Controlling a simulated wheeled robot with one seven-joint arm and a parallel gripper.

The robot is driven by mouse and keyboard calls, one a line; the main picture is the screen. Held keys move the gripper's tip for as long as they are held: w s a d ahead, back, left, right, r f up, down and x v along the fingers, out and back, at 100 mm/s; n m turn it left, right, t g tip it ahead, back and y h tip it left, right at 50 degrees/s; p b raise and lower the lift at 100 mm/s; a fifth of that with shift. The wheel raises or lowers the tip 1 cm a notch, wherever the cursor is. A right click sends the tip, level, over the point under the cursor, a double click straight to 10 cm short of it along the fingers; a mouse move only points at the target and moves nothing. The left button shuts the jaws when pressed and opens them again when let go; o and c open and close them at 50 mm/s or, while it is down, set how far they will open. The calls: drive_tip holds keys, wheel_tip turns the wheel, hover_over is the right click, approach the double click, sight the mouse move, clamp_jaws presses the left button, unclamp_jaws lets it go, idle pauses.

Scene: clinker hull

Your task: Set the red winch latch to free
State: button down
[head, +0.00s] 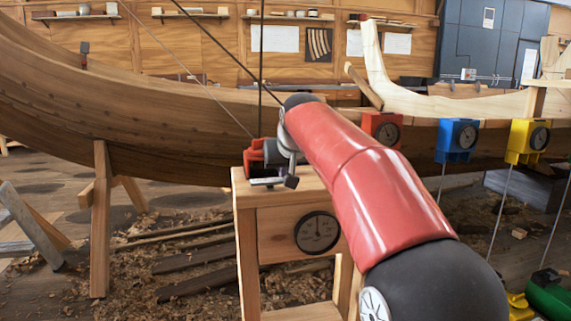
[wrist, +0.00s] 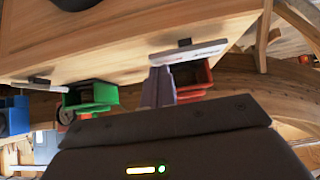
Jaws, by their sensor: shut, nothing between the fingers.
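The red winch (head: 258,153) sits on top of a wooden stand (head: 240,225). It also shows in the wrist view (wrist: 194,76), partly behind my fingers. A pale flat latch plate (head: 267,181) with a dark knob sticks out at its front; in the wrist view the plate (wrist: 200,51) lies just beyond and right of my fingertips. My gripper (wrist: 158,72) is shut and empty, its grey fingers close to the plate's left end. I cannot tell whether they touch. In the head view my arm hides much of the gripper. The latch's setting is not readable.
A round dial (head: 317,232) is on the stand's front. In the wrist view a green winch (wrist: 92,97) stands left of my fingers. A planked hull (head: 110,105) lies behind. Blue (head: 457,136) and yellow (head: 527,138) dial boxes are at the right.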

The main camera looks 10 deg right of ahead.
drive_tip(key=shift+d+f+y, duration=0.15)
drive_tip(key=shift+f+y, duration=0.25)
drive_tip(key=shift+f, duration=0.05)
drive_tip(key=shift+r, duration=0.1)
drive_tip(key=shift+r+p, duration=0.7)
drive_tip(key=shift+r, duration=0.05)
